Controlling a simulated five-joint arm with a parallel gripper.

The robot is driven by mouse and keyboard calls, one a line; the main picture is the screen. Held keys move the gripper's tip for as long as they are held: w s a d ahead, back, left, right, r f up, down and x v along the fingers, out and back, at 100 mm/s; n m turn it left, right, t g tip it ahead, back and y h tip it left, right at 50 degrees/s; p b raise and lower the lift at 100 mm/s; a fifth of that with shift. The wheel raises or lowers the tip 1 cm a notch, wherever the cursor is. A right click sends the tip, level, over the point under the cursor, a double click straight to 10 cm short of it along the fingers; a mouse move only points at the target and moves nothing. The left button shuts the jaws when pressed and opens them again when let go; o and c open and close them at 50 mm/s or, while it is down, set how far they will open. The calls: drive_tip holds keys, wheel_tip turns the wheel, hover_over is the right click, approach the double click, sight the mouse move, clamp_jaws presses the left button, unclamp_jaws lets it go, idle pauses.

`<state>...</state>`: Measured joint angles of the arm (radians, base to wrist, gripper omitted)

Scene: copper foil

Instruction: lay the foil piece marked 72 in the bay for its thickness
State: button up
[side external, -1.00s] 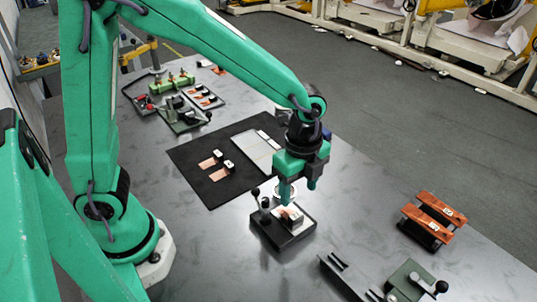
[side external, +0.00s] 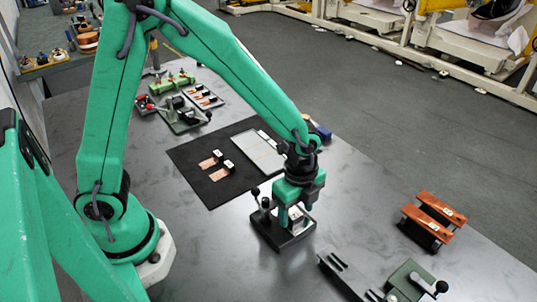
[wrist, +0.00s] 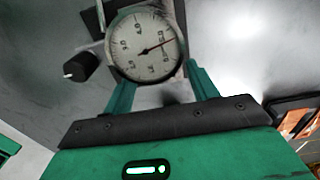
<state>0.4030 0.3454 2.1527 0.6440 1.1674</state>
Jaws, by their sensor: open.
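A dial gauge on a dark base (side external: 283,236) stands on the table, with a black-knobbed lever at its left. My gripper (side external: 292,219) is low over it with its fingers apart. In the wrist view, the round white dial (wrist: 145,45) sits beyond and between the open fingers (wrist: 160,90). Any foil at the gauge is mostly hidden by my gripper. Two copper foil pieces with white tags, an upper one (side external: 209,163) and a lower one (side external: 218,174), lie on a black mat (side external: 190,155). Their marks are too small to read. A pale grey tray (side external: 258,152) lies on the mat's right part.
Two orange-topped blocks (side external: 433,220) stand at the right. A dark rail (side external: 345,270) and a green lever device (side external: 410,280) are at the front right. A green-and-black fixture (side external: 182,112) and a tray of copper pieces (side external: 204,97) are behind the mat.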

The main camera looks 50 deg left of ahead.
drive_tip(key=shift+f, duration=0.35)
drive_tip(key=shift+c, duration=0.2)
drive_tip(key=c, duration=1.1)
drive_tip(key=shift+o, duration=0.2)
drive_tip(key=shift+d+r, duration=0.1)
drive_tip(key=shift+d, duration=2.6)
drive_tip(key=shift+r, duration=0.1)
idle(0.5)
wheel_tip(320, 180, up, 7)
idle(1.4)
